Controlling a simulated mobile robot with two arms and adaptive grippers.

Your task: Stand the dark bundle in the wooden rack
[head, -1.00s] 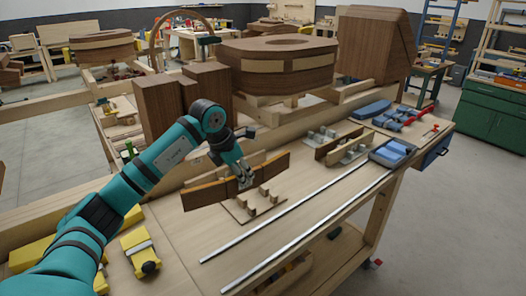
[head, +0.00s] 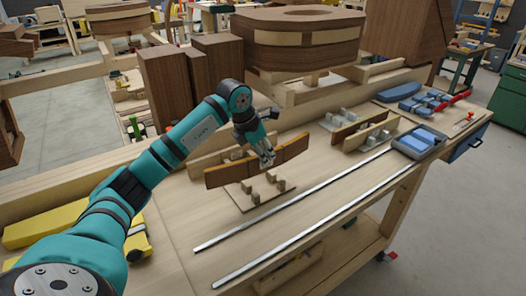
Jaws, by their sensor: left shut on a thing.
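My left gripper (head: 266,160) is shut on the dark bundle (head: 230,174), a long brown strip seen side-on, gripped near its middle. The bundle is on its long edge, roughly level, its right end slightly higher in the picture. A wooden rack (head: 262,203), a thin pale plate with short upright pegs, lies on the bench just below and in front of the bundle. The bundle hides the rack's back part. I cannot tell whether the bundle touches the rack. My right gripper is not in view.
A similar rack with boards (head: 362,132) stands to the right. Two metal rails (head: 300,230) lie along the front of the bench (head: 175,222). Dark wooden blocks (head: 190,85) stand behind my arm. A blue tray (head: 420,142) and yellow clamps (head: 45,228) are at the sides.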

